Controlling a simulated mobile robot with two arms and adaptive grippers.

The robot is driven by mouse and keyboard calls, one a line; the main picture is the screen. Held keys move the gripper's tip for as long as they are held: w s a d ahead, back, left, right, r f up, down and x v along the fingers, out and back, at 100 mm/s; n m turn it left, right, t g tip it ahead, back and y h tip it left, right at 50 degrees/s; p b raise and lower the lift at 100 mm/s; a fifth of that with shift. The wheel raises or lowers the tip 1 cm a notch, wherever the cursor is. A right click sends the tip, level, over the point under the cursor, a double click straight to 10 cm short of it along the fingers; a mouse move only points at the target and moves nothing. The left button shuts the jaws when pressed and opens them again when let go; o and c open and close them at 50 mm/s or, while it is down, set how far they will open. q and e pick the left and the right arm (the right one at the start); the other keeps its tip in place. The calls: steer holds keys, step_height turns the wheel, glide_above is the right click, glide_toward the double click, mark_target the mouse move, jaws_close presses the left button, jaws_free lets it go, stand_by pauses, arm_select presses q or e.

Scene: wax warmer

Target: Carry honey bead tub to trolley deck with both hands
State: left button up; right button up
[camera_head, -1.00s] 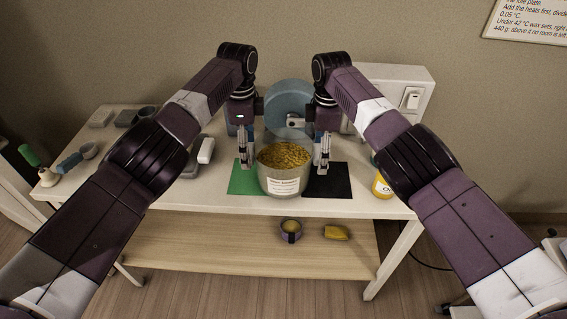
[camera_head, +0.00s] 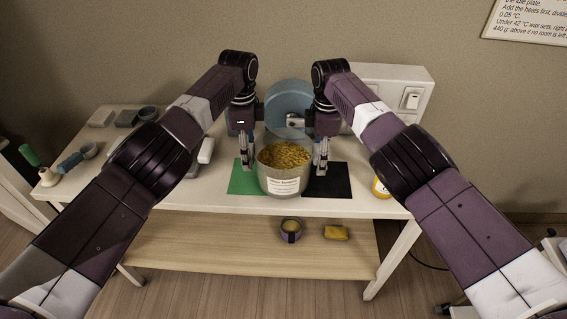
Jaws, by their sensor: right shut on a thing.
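The honey bead tub (camera_head: 284,183) is a clear round tub of golden beads with a white label. It stands upright at the table's front, between a green mat and a black mat. My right gripper (camera_head: 321,165) points down at its right side and is shut on it. My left gripper (camera_head: 247,162) points down close to its left side. Its fingers look close together, but I cannot tell whether they hold the tub. I cannot make out the trolley deck for certain.
The green mat (camera_head: 241,182) and black mat (camera_head: 333,183) flank the tub. A blue round device (camera_head: 289,100) and a white switch box (camera_head: 413,88) stand behind. A yellow jar (camera_head: 381,188) is at right. The lower shelf (camera_head: 200,245) holds a small pot (camera_head: 290,231) and a yellow block (camera_head: 336,233).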

arm_select(q)
jaws_close()
arm_select(e)
jaws_close()
arm_select(q)
steer(key=shift+w+r, duration=0.1)
steer(key=shift+r, duration=0.15)
arm_select(e)
steer(key=shift+w+r, duration=0.1)
steer(key=shift+r, duration=0.15)
